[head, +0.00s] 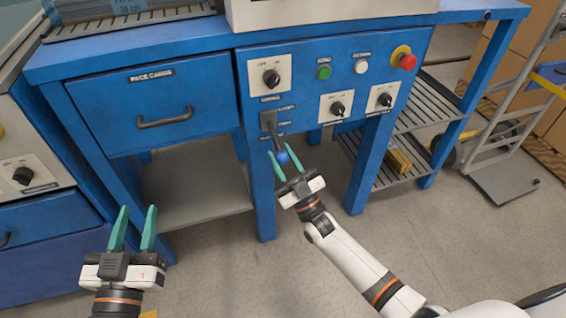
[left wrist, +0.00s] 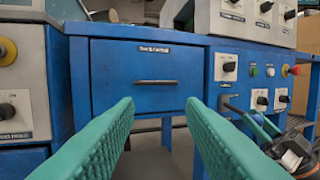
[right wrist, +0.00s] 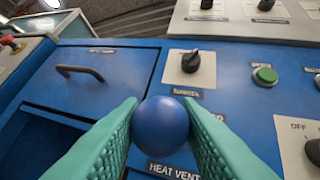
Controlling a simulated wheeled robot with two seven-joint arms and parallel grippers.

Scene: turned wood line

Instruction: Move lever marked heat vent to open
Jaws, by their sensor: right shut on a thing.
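The lever is a dark shaft on a grey slotted plate (head: 268,122) on the blue panel. It ends in a blue ball knob (head: 283,158) and tilts down and outward. In the right wrist view the ball knob (right wrist: 160,124) sits between the green fingers, above a label reading HEAT VENT (right wrist: 173,170). My right gripper (head: 281,154) is shut on this knob. Small position labels beside the plate are too small to read in the head view. My left gripper (head: 138,208) is open and empty, low in front of the bench and well away from the lever.
A rotary knob (head: 271,77) sits above the lever plate, with a green button (head: 323,72), a white button (head: 361,67) and a red emergency button (head: 404,58) to the right. Two more rotary knobs are lower right. A closed drawer (head: 150,100) is on the left.

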